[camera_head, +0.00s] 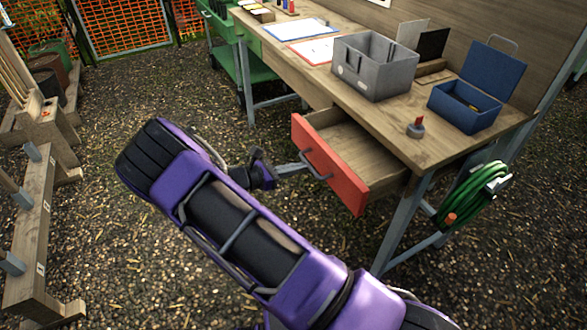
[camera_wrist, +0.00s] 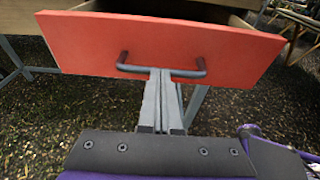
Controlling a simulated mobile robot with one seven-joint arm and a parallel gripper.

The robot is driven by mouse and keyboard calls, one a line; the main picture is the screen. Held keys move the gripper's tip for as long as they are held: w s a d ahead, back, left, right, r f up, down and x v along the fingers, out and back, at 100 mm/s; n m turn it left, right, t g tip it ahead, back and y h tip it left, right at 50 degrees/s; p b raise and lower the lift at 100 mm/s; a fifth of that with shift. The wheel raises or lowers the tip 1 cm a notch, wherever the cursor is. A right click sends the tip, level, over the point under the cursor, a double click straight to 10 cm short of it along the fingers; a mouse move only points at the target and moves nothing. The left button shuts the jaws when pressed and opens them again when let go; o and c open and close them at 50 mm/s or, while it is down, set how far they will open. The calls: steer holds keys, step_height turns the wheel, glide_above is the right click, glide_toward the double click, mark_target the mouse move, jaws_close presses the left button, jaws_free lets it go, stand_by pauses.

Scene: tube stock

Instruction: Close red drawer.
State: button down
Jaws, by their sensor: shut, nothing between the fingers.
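The red drawer (camera_head: 330,167) stands pulled out from under the wooden workbench, its inside showing as bare wood with nothing in it that I can see. Its red front and dark bar handle also fill the top of the wrist view (camera_wrist: 160,45). My gripper (camera_head: 303,166) is shut and empty, with its fingertips at the handle. In the wrist view the fingertips (camera_wrist: 162,72) overlap the middle of the handle, below the centre of the drawer front. I cannot tell whether they touch it.
The workbench (camera_head: 395,130) carries a grey bin (camera_head: 374,66), an open blue box (camera_head: 465,105), clipboards and a small red-topped object (camera_head: 416,127). A green hose (camera_head: 474,195) hangs at the right end. A wooden rack stands at left. Gravel in front is clear.

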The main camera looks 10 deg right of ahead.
mark_target(345, 159)
steer(key=r+x, duration=0.1)
steer(key=x, duration=0.4)
steer(key=r+x, duration=0.1)
steer(key=x, duration=0.4)
steer(key=r+x, duration=0.1)
steer(key=x, duration=0.4)
steer(key=shift+w+d+b, duration=0.1)
steer(key=shift+d+b, duration=0.2)
steer(key=shift+d, duration=0.45)
steer(key=shift+w+d+r, duration=0.1)
steer(key=shift+d+r, duration=0.05)
steer(key=shift+d, duration=0.2)
steer(key=shift+d+r, duration=0.1)
